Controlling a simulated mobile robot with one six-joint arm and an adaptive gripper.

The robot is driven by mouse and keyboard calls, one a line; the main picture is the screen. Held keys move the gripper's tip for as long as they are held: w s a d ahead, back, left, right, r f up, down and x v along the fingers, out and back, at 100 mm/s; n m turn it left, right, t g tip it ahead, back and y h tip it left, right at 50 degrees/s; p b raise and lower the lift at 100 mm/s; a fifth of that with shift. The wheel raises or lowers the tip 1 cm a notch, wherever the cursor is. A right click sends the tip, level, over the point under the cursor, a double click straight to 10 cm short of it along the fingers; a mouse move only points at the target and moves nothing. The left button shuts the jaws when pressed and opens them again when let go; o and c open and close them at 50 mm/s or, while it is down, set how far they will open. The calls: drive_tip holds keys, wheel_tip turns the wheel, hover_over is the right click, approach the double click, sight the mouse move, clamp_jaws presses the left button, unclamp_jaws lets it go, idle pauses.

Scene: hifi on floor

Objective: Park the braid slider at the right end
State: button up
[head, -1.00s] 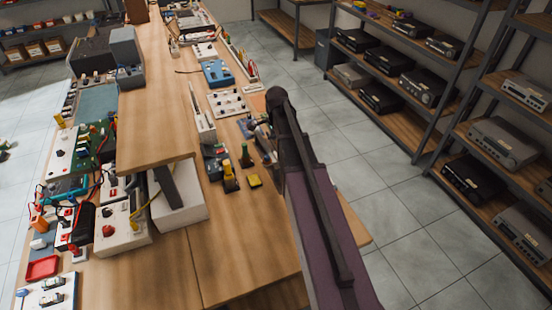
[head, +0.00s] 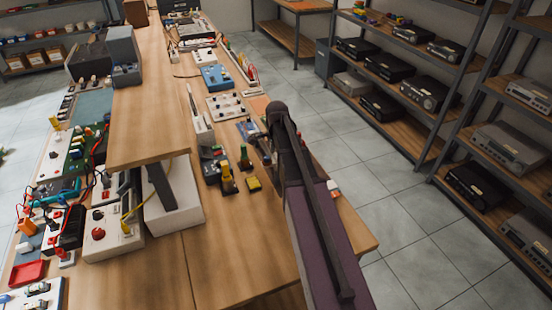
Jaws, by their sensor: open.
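I cannot single out the braid slider at this size. A long narrow white piece (head: 198,110) lies on the wooden bench, left of a white panel with dark knobs (head: 226,106). A slim strip with coloured parts (head: 242,66) lies along the bench's right edge, further back. My arm reaches in from the lower right over that edge. My gripper (head: 258,141) shows only in part beside the arm's far end, over the bench; it is open. The arm hides most of it, and I cannot tell whether it touches anything.
Yellow and green upright pieces (head: 227,180) and a yellow block (head: 253,184) stand left of my arm. A blue box (head: 216,77) is further back. A raised wooden shelf (head: 150,120) and wired boards crowd the left. The front of the bench (head: 235,260) is clear.

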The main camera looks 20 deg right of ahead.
drive_tip(key=shift+f, duration=0.1)
idle(0.3)
drive_tip(key=c, duration=1.3)
drive_tip(key=w, duration=2)
drive_tip(key=shift+c, duration=0.2)
drive_tip(key=shift+w, duration=0.1)
drive_tip(key=o, duration=1.3)
drive_tip(key=shift+o, duration=0.2)
